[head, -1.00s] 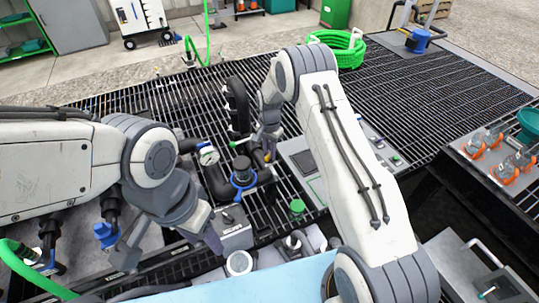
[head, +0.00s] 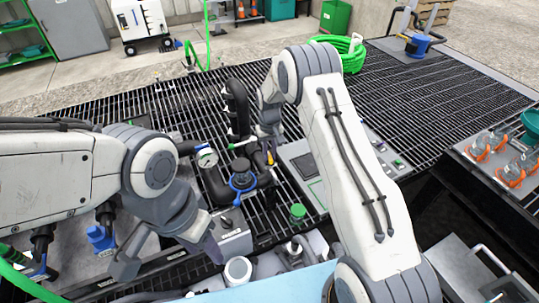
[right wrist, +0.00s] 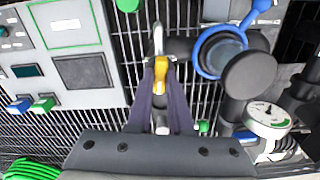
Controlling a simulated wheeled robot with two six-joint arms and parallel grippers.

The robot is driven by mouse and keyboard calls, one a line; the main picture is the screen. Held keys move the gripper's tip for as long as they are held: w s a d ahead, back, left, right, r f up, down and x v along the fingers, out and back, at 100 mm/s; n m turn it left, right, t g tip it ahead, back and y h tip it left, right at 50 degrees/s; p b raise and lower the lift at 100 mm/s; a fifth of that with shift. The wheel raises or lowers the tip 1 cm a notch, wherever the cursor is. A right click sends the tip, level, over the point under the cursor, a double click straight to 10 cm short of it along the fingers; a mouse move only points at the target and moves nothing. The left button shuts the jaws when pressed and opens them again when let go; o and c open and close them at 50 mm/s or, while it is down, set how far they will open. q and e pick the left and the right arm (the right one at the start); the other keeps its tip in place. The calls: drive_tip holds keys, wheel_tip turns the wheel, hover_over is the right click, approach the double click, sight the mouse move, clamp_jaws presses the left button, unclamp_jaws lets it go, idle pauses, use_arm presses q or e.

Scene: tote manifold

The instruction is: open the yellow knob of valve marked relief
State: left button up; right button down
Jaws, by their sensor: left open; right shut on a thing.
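The yellow knob (right wrist: 161,74) is between the fingertips of my right gripper (right wrist: 161,90) in the right wrist view, and the fingers are shut on it. In the head view a small part of the yellow knob (head: 271,159) shows beside the right gripper (head: 266,146), at the dark pipework. The fingers and wrist partly hide the valve. No relief marking can be read. My left gripper (head: 168,256) is open and empty, low over the near left of the bench, apart from the knob.
A pressure gauge (head: 207,157) and a blue-ringed fitting (head: 242,181) stand left of the knob. A grey control panel (head: 312,166) lies to its right. A green cap (head: 298,212) stands nearer. The far grating is mostly clear, with a green hose coil (head: 345,50) at its edge.

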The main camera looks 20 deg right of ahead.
drive_tip(key=shift+n, duration=0.8)
drive_tip(key=c, duration=0.8)
unclamp_jaws()
drive_tip(key=shift+r, duration=0.1)
wheel_tip(320, 180, up, 10)
drive_tip(key=shift+r+b, duration=0.2)
drive_tip(key=shift+b, duration=0.75)
